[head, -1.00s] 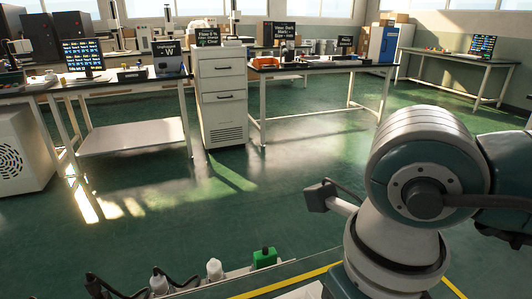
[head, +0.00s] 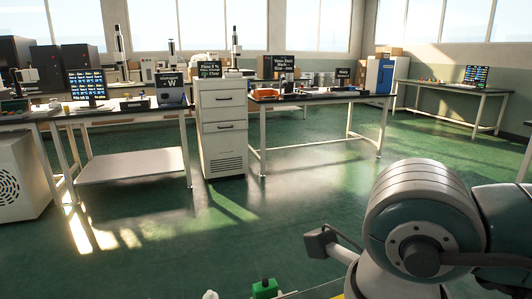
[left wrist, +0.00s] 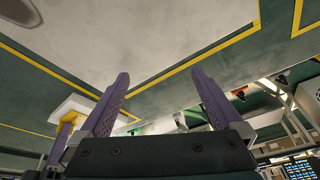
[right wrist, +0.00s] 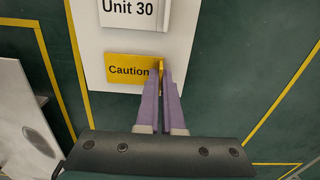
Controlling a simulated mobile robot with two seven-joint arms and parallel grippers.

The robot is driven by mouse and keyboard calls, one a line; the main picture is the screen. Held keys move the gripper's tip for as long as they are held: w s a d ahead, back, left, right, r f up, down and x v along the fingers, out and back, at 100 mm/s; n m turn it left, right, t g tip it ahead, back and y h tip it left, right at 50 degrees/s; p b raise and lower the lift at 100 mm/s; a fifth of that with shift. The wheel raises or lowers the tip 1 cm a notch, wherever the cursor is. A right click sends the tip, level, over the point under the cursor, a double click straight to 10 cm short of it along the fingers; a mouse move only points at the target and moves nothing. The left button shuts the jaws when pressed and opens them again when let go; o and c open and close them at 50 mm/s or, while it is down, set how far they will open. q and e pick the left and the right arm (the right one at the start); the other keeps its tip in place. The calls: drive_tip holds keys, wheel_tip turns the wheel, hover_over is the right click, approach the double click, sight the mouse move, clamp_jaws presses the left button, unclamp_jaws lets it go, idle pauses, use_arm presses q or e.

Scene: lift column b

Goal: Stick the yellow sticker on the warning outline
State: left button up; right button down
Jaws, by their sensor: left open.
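The yellow sticker (right wrist: 127,69), printed "Caution", lies in front of a white panel in the right wrist view. My right gripper (right wrist: 164,72) has its purple fingers close together at the sticker's right end, with a thin yellow edge between the fingertips. I cannot tell whether the sticker touches the panel. No warning outline can be made out; the sticker and fingers may cover it. My left gripper (left wrist: 160,75) has its purple fingers wide apart with nothing between them. Neither gripper shows in the head view.
A white "Unit 30" label (right wrist: 128,12) is above the sticker. Yellow floor lines (right wrist: 72,50) run beside the panel. In the head view, a white drawer cabinet (head: 222,128) stands between benches across open green floor. A green-capped thing (head: 265,289) shows at the bottom edge.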

use_arm(q)
drive_tip(key=shift+d+r, duration=0.1)
use_arm(e)
drive_tip(key=shift+r, duration=0.1)
drive_tip(key=shift+r+p, duration=3.5)
drive_tip(key=shift+r, duration=0.45)
use_arm(q)
wheel_tip(320, 180, up, 7)
